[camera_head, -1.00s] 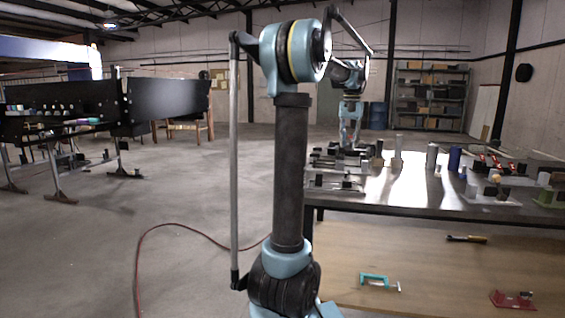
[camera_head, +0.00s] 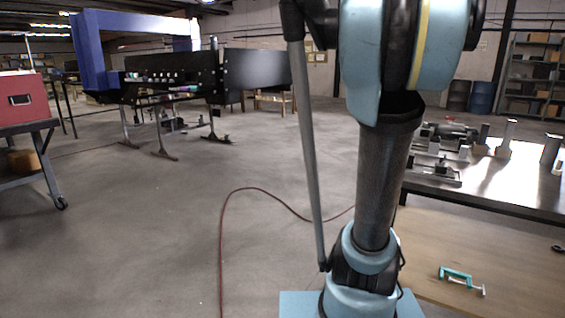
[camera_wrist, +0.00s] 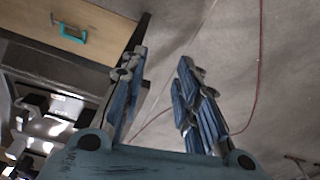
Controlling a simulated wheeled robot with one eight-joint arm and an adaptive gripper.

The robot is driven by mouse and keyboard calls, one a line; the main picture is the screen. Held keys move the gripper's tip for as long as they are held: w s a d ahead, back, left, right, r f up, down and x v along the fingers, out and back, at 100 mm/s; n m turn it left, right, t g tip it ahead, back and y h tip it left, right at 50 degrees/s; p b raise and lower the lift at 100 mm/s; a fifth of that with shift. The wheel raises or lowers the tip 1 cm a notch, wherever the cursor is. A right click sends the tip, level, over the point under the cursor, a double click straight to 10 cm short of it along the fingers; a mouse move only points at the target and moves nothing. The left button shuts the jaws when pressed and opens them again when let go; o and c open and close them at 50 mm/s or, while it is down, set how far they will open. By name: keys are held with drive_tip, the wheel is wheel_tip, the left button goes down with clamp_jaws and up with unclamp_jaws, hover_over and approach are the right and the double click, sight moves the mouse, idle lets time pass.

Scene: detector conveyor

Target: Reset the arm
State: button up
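My arm (camera_head: 385,190) stands in the middle of the head view, its blue and black joint large and cut off by the top edge. My gripper is out of the head view. In the wrist view my gripper (camera_wrist: 160,60) is open, with its two blue fingers apart and nothing between them.
A metal-topped workbench (camera_head: 490,198) with parts stands at right; a teal clamp (camera_head: 462,280) lies on its lower shelf and also shows in the wrist view (camera_wrist: 73,33). A red hose (camera_head: 222,235) crosses the floor. A black conveyor (camera_head: 255,75) and red case (camera_head: 25,100) stand left.

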drive_tip(key=s+a+f+n+t, duration=0.1)
drive_tip(key=s+a+f+n, duration=0.1)
drive_tip(key=s+a+f, duration=0.55)
drive_tip(key=s+a+f+n, duration=0.2)
drive_tip(key=s+a+f, duration=0.3)
drive_tip(key=s+f, duration=0.45)
drive_tip(key=w+d+r+m, duration=0.2)
drive_tip(key=w+d+r, duration=0.3)
drive_tip(key=w+r, duration=0.5)
drive_tip(key=w+d+r+m+g, duration=0.1)
drive_tip(key=w+d+r+m, duration=0.1)
drive_tip(key=w+d+r, duration=0.65)
drive_tip(key=w+d+r+m+g, duration=0.1)
drive_tip(key=w+d+r+m, duration=0.3)
drive_tip(key=d+r, duration=0.65)
drive_tip(key=w+d+r+m, duration=0.1)
drive_tip(key=w+d+r, duration=0.1)
drive_tip(key=d, duration=0.6)
drive_tip(key=w+d+r, duration=0.1)
drive_tip(key=d, duration=0.8)
drive_tip(key=f, duration=1.7)
drive_tip(key=shift+w+a, duration=0.2)
drive_tip(key=shift+c, duration=0.3)
clamp_jaws()
